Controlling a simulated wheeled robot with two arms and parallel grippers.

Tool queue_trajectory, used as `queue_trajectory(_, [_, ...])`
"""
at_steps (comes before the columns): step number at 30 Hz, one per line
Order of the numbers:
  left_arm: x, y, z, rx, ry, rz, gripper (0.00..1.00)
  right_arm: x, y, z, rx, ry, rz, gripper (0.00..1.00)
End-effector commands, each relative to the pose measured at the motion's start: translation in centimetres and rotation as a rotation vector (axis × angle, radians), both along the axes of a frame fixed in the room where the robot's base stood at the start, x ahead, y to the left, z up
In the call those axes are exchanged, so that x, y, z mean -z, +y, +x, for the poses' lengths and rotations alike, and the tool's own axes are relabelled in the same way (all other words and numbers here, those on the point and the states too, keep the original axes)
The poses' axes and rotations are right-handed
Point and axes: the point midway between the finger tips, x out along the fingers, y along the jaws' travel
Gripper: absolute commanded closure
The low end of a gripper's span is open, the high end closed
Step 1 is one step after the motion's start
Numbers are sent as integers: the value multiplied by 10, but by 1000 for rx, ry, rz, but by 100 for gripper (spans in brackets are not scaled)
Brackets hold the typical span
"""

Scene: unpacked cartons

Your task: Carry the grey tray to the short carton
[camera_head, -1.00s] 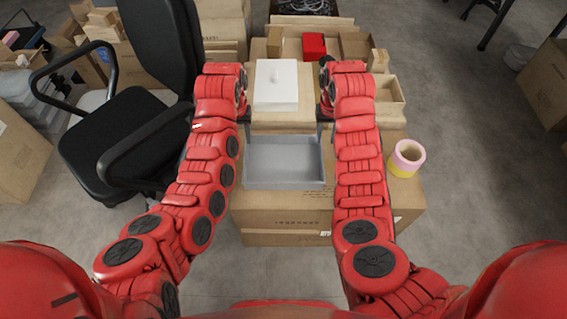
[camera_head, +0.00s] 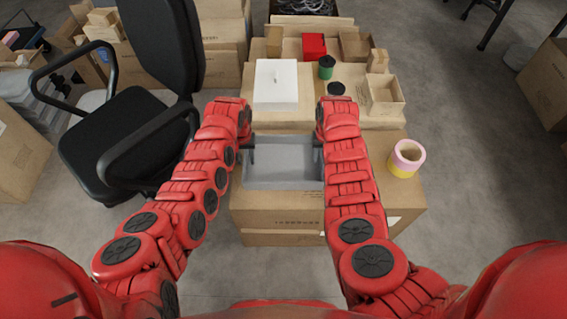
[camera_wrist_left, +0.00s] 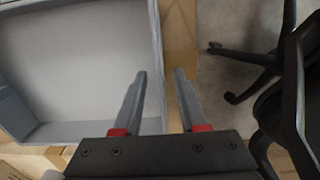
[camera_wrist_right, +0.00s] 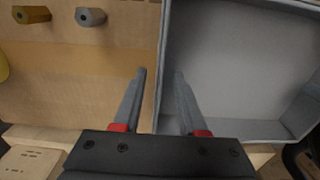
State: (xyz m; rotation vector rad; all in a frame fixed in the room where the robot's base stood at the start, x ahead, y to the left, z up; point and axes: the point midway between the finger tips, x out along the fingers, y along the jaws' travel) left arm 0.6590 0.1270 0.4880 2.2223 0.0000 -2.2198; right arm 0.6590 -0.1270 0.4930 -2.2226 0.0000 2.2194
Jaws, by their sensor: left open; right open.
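The grey tray (camera_head: 283,183) is a shallow open rectangle, empty, resting on a brown carton (camera_head: 285,217) in front of me. My left gripper (camera_head: 249,150) is open at the tray's left side. In the left wrist view its fingers (camera_wrist_left: 160,75) lie either side of the tray's side wall (camera_wrist_left: 155,55). My right gripper (camera_head: 317,150) is open at the tray's right side. In the right wrist view its fingers (camera_wrist_right: 160,75) also lie either side of the tray wall (camera_wrist_right: 163,60). Contact cannot be told. Which carton is the short one is not clear.
A white lidded box (camera_head: 276,88) stands on cardboard behind the tray. A green cylinder (camera_head: 326,68), a red box (camera_head: 314,47) and small open boxes (camera_head: 383,92) are nearby. A pink and yellow roll (camera_head: 406,158) stands right. A black office chair (camera_head: 125,140) is on the left.

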Motion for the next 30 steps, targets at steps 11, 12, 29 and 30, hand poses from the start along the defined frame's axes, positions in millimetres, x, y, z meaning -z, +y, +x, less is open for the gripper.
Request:
queue_trajectory(11, [0, 0, 0, 0, 1, 0, 98, 0, 0, 0, 0, 1, 0, 98])
queue_trajectory(12, [0, 0, 0, 0, 1, 0, 100, 0, 0, 0, 0, 1, 0, 100])
queue_trajectory(29, [0, 0, 0, 0, 1, 0, 100, 0, 0, 0, 0, 1, 0, 100])
queue_trajectory(30, [0, 0, 0, 1, 1, 0, 100, 0, 0, 0, 0, 2, 0, 100])
